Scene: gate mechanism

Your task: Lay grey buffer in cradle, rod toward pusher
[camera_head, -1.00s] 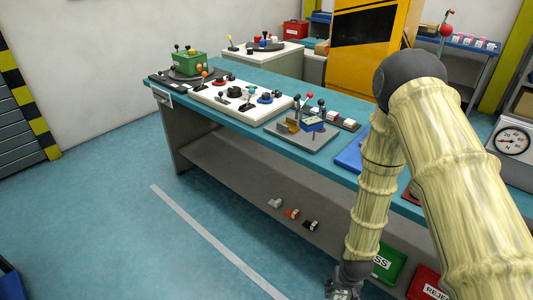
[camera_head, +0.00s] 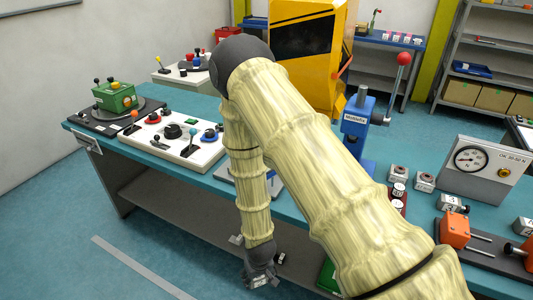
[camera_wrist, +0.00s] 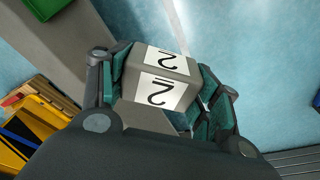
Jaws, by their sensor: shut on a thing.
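My gripper (camera_head: 260,278) hangs low in front of the bench, at the lower middle of the head view. In the wrist view its fingers (camera_wrist: 165,90) are shut on a grey block, the grey buffer (camera_wrist: 184,66), which bears white labels with black marks. The buffer's rod is not visible. The cradle cannot be made out. The bench fixture's grey plate (camera_head: 228,180) shows only as an edge, with my arm hiding the rest, so no pusher can be seen.
The teal bench (camera_head: 290,206) runs across the view. A white control panel (camera_head: 172,138) and a blue press (camera_head: 357,118) stand on it. The floor at left is free apart from a pale stripe.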

